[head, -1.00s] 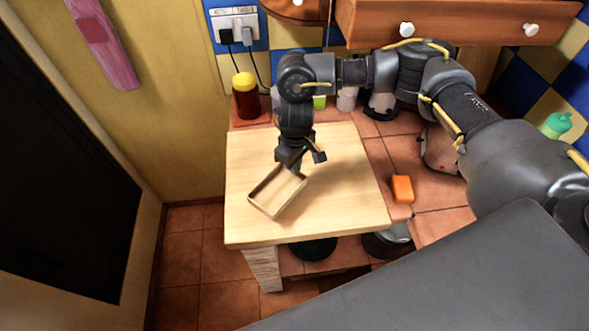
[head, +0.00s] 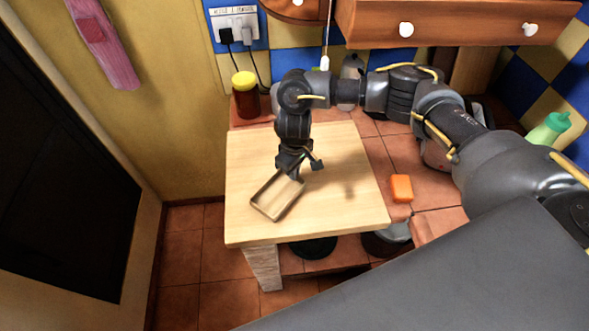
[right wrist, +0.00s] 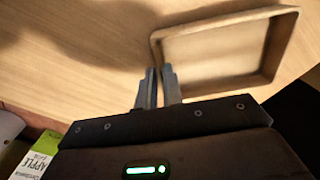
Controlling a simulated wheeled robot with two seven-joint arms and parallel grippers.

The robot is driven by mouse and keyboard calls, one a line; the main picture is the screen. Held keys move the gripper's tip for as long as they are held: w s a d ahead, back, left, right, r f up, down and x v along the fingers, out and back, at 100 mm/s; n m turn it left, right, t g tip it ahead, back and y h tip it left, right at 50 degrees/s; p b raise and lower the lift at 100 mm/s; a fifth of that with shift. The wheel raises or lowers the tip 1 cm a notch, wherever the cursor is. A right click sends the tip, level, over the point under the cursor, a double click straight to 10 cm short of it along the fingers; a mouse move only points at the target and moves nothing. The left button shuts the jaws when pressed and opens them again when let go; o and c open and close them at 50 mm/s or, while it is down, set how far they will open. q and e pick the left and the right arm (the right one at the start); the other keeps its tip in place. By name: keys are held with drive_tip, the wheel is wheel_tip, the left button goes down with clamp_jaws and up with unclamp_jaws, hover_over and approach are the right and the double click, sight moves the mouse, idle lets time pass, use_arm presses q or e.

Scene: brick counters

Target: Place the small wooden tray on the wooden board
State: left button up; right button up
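The small wooden tray (head: 259,206) is a shallow rectangular tray with a thin rim. In the head view it lies nearly flat at, or just over, the front middle of the pale wooden board (head: 340,215); I cannot tell if it touches fully. My right gripper (head: 291,177) points down at the tray's back corner. In the right wrist view the two fingers (right wrist: 159,72) are close together, with the left wall of the tray (right wrist: 158,48) running in between them, so they appear shut on it. The board (right wrist: 90,75) fills the background there. My left gripper is not in view.
An orange block (head: 401,188) lies on the tiled counter right of the board. A jar with a yellow lid (head: 245,95) stands behind the board. A green bottle (head: 549,129) is at the far right. A green-white apple carton (right wrist: 36,155) shows in the right wrist view. The board's right half is clear.

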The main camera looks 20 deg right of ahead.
drive_tip(key=o, duration=0.3)
drive_tip(key=shift+r, duration=0.1)
wheel_tip(320, 180, up, 12)
drive_tip(key=shift+r+b, duration=0.1)
drive_tip(key=shift+b, duration=0.35)
idle(0.5)
